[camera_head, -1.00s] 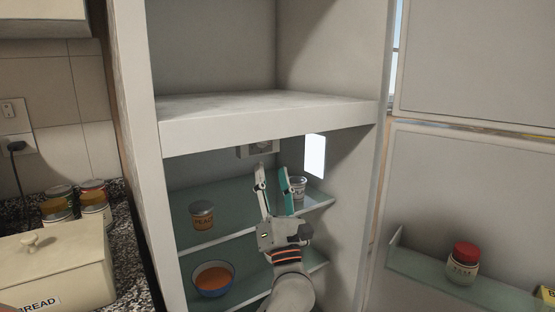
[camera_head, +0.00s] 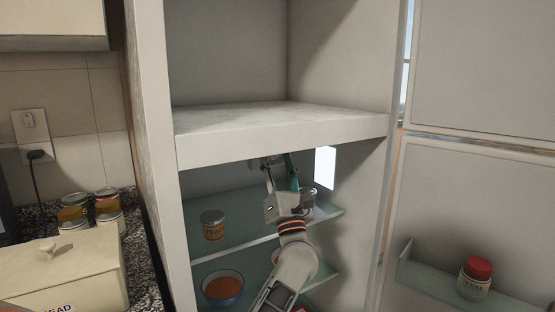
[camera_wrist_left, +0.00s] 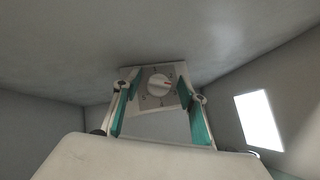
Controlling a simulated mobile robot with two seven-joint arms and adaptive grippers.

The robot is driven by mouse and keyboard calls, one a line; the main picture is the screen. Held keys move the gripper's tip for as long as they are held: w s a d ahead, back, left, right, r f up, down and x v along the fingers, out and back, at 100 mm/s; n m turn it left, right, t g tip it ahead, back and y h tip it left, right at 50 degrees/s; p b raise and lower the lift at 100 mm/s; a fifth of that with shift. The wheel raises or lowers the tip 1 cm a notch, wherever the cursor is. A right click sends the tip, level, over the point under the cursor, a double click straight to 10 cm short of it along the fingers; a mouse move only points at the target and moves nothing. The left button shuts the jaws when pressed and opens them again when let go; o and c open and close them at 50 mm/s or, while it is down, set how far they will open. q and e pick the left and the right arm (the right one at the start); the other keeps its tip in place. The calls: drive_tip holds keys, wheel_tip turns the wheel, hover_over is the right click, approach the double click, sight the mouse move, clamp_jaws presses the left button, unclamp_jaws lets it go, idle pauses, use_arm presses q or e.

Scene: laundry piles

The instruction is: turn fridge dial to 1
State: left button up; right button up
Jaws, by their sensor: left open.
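The round pale dial (camera_wrist_left: 158,84) sits on a small grey panel (camera_wrist_left: 152,101) below the upper compartment floor, inside the fridge (camera_head: 280,140). A red mark shows on the dial's right side; the numbers around it are too small to read. My left gripper (camera_head: 279,170) reaches up into the lower compartment, its fingertips close under that floor. In the left wrist view its two teal-padded fingers (camera_wrist_left: 159,92) are open, one on each side of the dial; I cannot tell whether they touch it. In the head view the fingers and the floor's front edge mostly hide the dial. My right gripper is not in view.
A lit white panel (camera_head: 325,168) is on the right inner wall. A labelled jar (camera_head: 213,225), a cup (camera_head: 307,197) and a bowl of orange food (camera_head: 222,287) stand on glass shelves. The open fridge door (camera_head: 470,200) holds a red-lidded jar (camera_head: 475,278).

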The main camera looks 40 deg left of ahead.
use_arm(q)
drive_tip(key=c, duration=1.1)
drive_tip(key=shift+f+n+g+y+b, duration=0.15)
drive_tip(key=shift+n+g+y+b, duration=0.15)
drive_tip(key=shift+g, duration=0.1)
